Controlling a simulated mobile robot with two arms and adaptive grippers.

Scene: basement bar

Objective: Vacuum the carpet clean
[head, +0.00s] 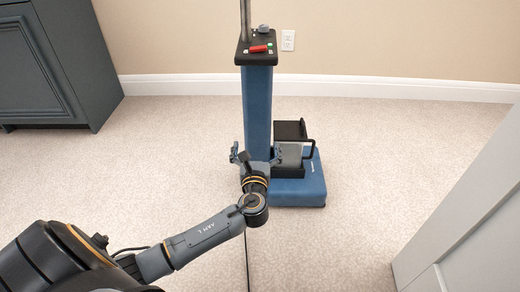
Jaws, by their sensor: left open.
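A blue upright vacuum (258,105) stands on the beige carpet (160,150) near the far wall. It has a black top with a red switch, a grey pole rising out of the frame, and a wide blue base. A grey bin with a black handle sits on the base. My left gripper (256,158) is open at the lower part of the blue column, with its fingers showing at either side. I cannot tell whether they touch it. The carpet is finely speckled; I make out no distinct dirt. My right gripper is not in view.
A dark blue-grey cabinet (55,60) stands at the far left. A white panel (470,215) closes off the right front. A wall outlet (287,40) is behind the vacuum. A thin dark cord (247,268) runs at the bottom. Carpet is clear on both sides.

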